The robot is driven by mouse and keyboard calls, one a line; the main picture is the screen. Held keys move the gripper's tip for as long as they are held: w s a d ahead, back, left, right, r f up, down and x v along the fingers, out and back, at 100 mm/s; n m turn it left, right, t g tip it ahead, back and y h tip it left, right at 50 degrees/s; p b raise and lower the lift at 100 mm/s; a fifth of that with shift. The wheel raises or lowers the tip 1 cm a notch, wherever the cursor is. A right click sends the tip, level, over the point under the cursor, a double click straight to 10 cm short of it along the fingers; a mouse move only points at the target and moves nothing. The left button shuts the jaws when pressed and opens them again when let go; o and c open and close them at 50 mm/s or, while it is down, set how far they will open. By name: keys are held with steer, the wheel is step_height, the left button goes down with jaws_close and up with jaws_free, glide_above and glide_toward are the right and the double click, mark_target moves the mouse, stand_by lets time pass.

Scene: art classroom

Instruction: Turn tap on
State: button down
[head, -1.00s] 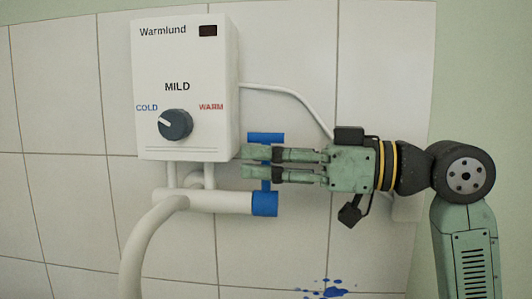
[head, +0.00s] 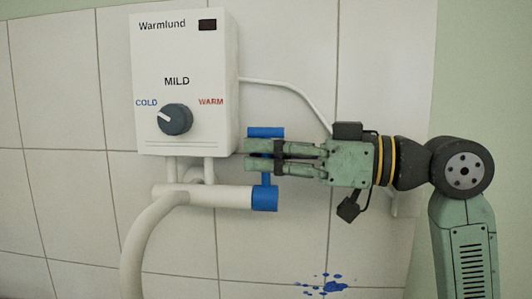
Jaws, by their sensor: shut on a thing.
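The blue tap handle (head: 265,132) rises from a blue collar (head: 264,198) at the right end of the white horizontal pipe. Its crossbar shows above my gripper's fingers and part of its stem shows below them. My gripper (head: 256,155) comes in from the right, with its two green fingers one above the other. It is shut on the tap handle. The fingers hide the handle's middle, so the exact contact is hard to see. No running water is visible.
A white Warmlund water heater (head: 186,60) hangs on the tiled wall above the pipe. Its dark knob (head: 175,119) points towards COLD. A curved white spout (head: 145,235) drops at the left. A white cable (head: 290,88) runs behind my gripper. Blue paint splashes (head: 333,287) mark the wall below.

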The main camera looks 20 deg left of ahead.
stand_by(0.4)
steer(key=n+b, duration=0.1)
steer(key=s+n+b, duration=0.1)
steer(key=shift+s+d+f+n+y, duration=0.2)
steer(key=shift+s+f+n+y, duration=0.05)
steer(key=shift+n+y, duration=0.05)
steer(key=shift+s+d+r+n+b, duration=0.15)
steer(key=shift+s+n+b, duration=0.2)
steer(key=shift+n, duration=0.25)
steer(key=c, duration=1.7)
jaws_free()
steer(key=shift+o, duration=0.2)
steer(key=w+d, duration=0.1)
steer(key=d, duration=1.1)
steer(key=shift+f, duration=0.4)
steer(key=shift+c, duration=0.2)
